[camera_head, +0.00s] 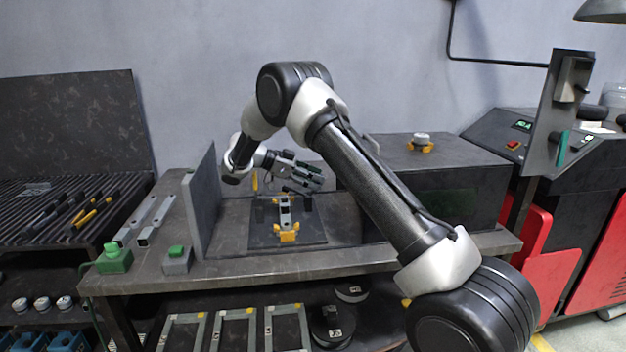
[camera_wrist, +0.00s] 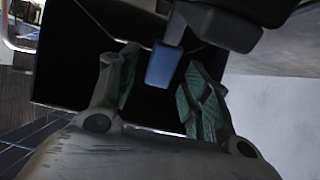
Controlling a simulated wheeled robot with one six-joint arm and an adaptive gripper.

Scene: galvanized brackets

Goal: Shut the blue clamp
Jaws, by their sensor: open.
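The blue clamp's handle (camera_wrist: 163,66) shows in the wrist view as a blue block on a grey metal arm. It lies between the two green-padded fingers of my gripper (camera_wrist: 161,68), with dark gaps on both sides. My gripper is open. In the head view, my gripper (camera_head: 312,174) hangs low over the bench, above the back of a dark fixture plate (camera_head: 262,236). I cannot make out the blue clamp in the head view; the gripper may hide it.
A metal bracket (camera_head: 284,207) with yellow clamps (camera_head: 286,234) sits on the plate. An upright grey panel (camera_head: 204,200) stands at left and a dark box (camera_head: 450,180) at right.

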